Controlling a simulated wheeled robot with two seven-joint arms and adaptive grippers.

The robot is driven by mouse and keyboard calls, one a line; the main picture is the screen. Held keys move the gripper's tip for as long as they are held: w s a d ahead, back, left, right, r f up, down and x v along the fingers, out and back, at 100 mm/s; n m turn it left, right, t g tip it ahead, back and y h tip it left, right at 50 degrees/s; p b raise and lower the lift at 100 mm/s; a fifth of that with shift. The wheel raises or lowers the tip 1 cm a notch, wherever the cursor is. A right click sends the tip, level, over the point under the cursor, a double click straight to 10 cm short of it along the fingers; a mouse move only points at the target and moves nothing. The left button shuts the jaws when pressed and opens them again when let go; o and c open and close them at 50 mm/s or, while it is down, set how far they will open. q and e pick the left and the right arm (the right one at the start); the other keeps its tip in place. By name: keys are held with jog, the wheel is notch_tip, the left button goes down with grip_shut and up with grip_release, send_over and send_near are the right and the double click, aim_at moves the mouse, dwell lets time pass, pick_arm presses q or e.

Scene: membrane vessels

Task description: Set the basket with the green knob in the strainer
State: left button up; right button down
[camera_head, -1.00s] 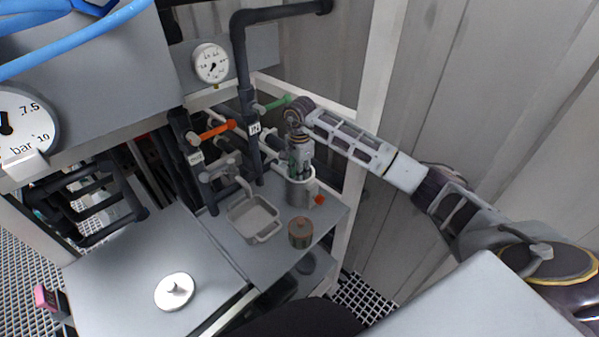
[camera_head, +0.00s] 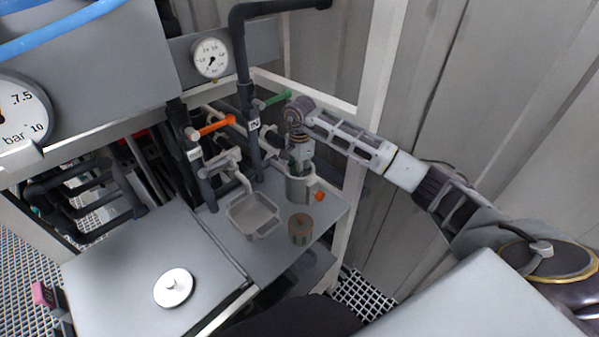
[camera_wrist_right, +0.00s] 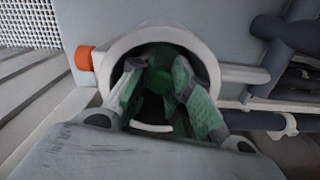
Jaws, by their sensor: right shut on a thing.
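The strainer (camera_head: 299,188) is a grey upright cup with a pale rim and an orange knob on its side, at the back right of the bench. My right gripper (camera_head: 297,168) points down into its mouth, fingertips largely hidden there. In the right wrist view the green-padded fingers (camera_wrist_right: 165,98) are shut on the green knob (camera_wrist_right: 160,84), inside the round rim of the strainer (camera_wrist_right: 205,58). The basket's body below the knob is hidden, so its depth and seating cannot be told. My left gripper is not in view.
A round basket with a reddish-brown top (camera_head: 300,228) stands in front of the strainer. A grey tray (camera_head: 268,231) is to its left. A white lid with a knob (camera_head: 174,288) lies on the left bench. Dark pipes with an orange-handled valve (camera_head: 216,127) stand behind.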

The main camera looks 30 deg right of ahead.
jog(key=shift+f, duration=0.2)
dwell(0.4)
jog(key=c, duration=1.2)
grip_release()
jog(key=shift+c, duration=0.2)
notch_tip(320, 180, up, 12)
dwell(0.7)
jog(key=shift+s+f, duration=0.1)
